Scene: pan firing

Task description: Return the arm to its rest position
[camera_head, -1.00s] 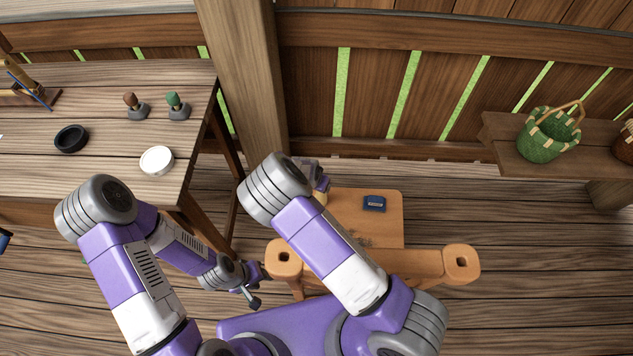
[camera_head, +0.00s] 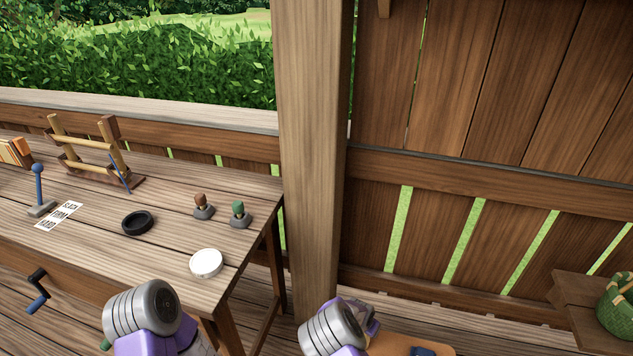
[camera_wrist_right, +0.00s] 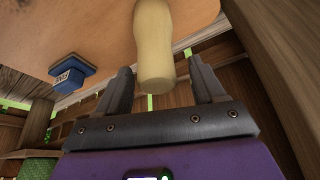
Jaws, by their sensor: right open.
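My right gripper (camera_wrist_right: 162,88) is open in the right wrist view, its two dark fingers spread apart. A pale, rounded wooden cylinder (camera_wrist_right: 154,45) shows between and beyond the fingertips, with a gap on either side. I cannot tell how far it is from the fingers. In the head view only upper parts of my two arms show at the bottom edge, the left arm (camera_head: 143,308) and the right arm (camera_head: 332,332). My left gripper is out of view.
A blue block (camera_wrist_right: 68,74) with a label is on an orange wooden surface (camera_wrist_right: 95,30). The workbench (camera_head: 90,240) at left holds a black dish (camera_head: 137,222), a white round dish (camera_head: 206,263), two stamps (camera_head: 238,214) and a wooden rack (camera_head: 90,150). A post (camera_head: 312,150) stands behind.

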